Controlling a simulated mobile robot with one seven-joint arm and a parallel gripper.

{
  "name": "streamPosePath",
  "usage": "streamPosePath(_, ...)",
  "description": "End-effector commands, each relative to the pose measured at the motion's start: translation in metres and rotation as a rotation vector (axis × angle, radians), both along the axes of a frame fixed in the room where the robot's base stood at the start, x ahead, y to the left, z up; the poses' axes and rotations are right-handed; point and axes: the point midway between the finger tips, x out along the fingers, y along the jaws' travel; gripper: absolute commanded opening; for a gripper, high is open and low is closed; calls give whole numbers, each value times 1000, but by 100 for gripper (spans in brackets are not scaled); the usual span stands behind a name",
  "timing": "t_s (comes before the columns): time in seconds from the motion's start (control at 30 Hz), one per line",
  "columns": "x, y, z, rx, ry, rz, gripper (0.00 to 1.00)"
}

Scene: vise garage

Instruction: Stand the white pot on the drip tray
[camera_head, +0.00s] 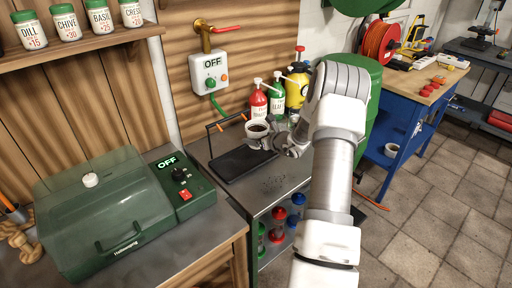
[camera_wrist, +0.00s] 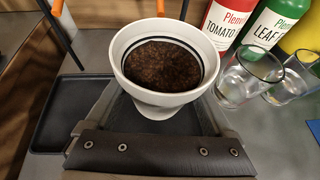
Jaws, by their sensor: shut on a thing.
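The white pot (camera_head: 257,129), filled with dark soil, is upright at the far right end of the black drip tray (camera_head: 238,167). In the wrist view the pot (camera_wrist: 136,72) fills the upper middle, with its soil and dark inner ring showing. My gripper (camera_head: 270,142) is shut on the pot, with a finger on each side of its lower part. The drip tray (camera_wrist: 62,122) shows to the left of the pot in the wrist view. I cannot tell whether the pot's base touches the tray; the base is partly hidden.
A red bottle (camera_head: 258,104) and a green bottle (camera_head: 277,100) stand behind the pot. Clear glasses (camera_wrist: 240,82) stand close to its right. A thin black frame with orange parts (camera_head: 222,127) rises at the tray's back. A green-lidded grill (camera_head: 100,215) is at left.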

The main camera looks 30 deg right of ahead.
Motion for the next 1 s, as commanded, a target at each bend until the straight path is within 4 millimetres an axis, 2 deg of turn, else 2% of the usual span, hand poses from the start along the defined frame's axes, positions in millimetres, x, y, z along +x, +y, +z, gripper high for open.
streamPosePath(0.17,7,0,-7,1,-1,0,22)
streamPosePath(0.43,7,0,-43,2,-1,-1,21)
streamPosePath(0.83,7,0,-48,0,-2,0,21)
streamPosePath(0.87,7,0,-48,0,-1,0,89)
streamPosePath(0.93,7,0,-47,0,-1,0,100)
streamPosePath(1.0,7,0,-47,1,0,0,100)
